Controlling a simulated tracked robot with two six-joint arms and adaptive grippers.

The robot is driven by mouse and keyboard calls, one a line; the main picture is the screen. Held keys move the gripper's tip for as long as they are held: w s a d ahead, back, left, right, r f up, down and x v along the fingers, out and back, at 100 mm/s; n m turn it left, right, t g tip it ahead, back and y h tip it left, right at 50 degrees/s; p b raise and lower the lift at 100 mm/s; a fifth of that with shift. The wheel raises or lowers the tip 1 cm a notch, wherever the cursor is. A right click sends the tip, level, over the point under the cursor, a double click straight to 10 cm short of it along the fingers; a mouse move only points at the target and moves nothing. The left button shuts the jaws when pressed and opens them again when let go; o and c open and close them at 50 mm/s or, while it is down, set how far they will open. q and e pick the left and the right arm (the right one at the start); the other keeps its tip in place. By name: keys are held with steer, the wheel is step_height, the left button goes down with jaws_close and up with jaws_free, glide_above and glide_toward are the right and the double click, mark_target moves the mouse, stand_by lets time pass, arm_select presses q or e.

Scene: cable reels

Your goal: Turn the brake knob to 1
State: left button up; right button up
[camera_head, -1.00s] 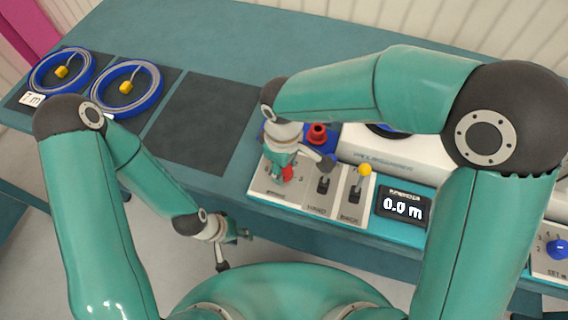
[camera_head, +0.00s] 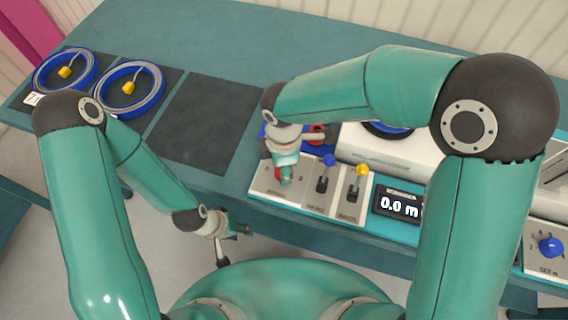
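The brake panel (camera_head: 262,186) is the left part of the white control panel on the table's front edge. A red knob (camera_head: 278,174) on it is mostly hidden under my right gripper (camera_head: 287,172), which points down over it. I cannot see the number the knob points at, nor whether the fingers close on it. My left gripper (camera_head: 234,246) hangs in front of the table edge, its fingers apart and empty, away from the panel.
A blue-topped lever (camera_head: 328,160) and a yellow-topped lever (camera_head: 361,170) stand just right of the knob. A display (camera_head: 397,204) reads 0.0 m. A blue knob (camera_head: 551,247) is at far right. Two blue reels (camera_head: 131,89) (camera_head: 64,70) lie on dark mats; the third mat (camera_head: 205,122) is empty.

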steer(key=shift+w+r, duration=0.1)
stand_by(0.4)
steer(key=o, duration=1.1)
steer(key=shift+o, duration=0.2)
step_height(320, 180, up, 12)
